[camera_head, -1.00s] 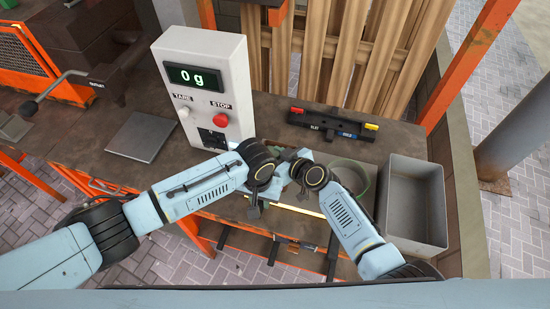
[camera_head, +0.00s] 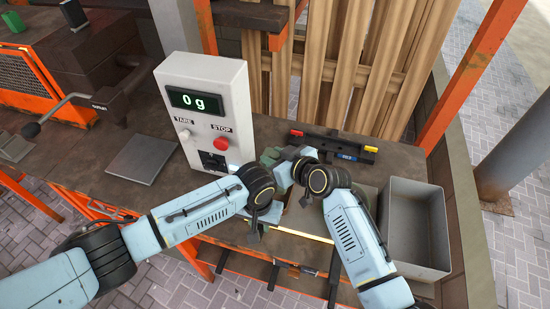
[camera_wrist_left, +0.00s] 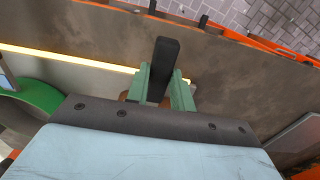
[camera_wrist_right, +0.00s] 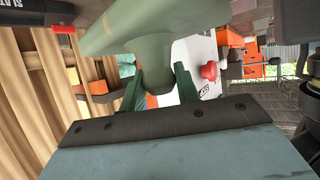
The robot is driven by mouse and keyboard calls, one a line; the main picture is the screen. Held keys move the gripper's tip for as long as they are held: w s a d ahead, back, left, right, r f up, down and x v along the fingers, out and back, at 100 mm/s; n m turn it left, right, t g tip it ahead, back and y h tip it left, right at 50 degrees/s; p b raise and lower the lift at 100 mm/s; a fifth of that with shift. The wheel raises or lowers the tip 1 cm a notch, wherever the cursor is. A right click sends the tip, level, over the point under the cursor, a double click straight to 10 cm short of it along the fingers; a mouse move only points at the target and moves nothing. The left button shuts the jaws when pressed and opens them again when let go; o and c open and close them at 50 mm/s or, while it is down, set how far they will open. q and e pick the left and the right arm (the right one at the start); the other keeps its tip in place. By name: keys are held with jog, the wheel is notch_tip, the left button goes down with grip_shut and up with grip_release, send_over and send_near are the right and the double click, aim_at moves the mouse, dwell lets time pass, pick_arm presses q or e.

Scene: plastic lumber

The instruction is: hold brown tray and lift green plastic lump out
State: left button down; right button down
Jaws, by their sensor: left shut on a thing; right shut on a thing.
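My left gripper (camera_wrist_left: 158,88) is shut, with a dark upright bar (camera_wrist_left: 165,65) between its green fingers and a little brown behind them, apparently part of the brown tray. Most of the tray is hidden by the gripper and arms. In the head view my left gripper (camera_head: 284,199) is low over the bench. My right gripper (camera_wrist_right: 160,90) is shut on the green plastic lump (camera_wrist_right: 150,32), a smooth, curved, pale green piece above and between its fingers. In the head view the lump (camera_head: 270,157) shows beside the scale, above the left gripper.
A white scale box (camera_head: 208,115) reading 0 g stands behind the left arm. A grey open bin (camera_head: 413,222) is at the right. A dark bar with red and yellow ends (camera_head: 333,146) lies behind the right gripper. A flat grey plate (camera_head: 143,158) lies left.

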pick_arm(q)
jog(key=c, duration=1.1)
grip_release()
notch_tip(320, 180, up, 12)
jog(key=shift+r, duration=0.1)
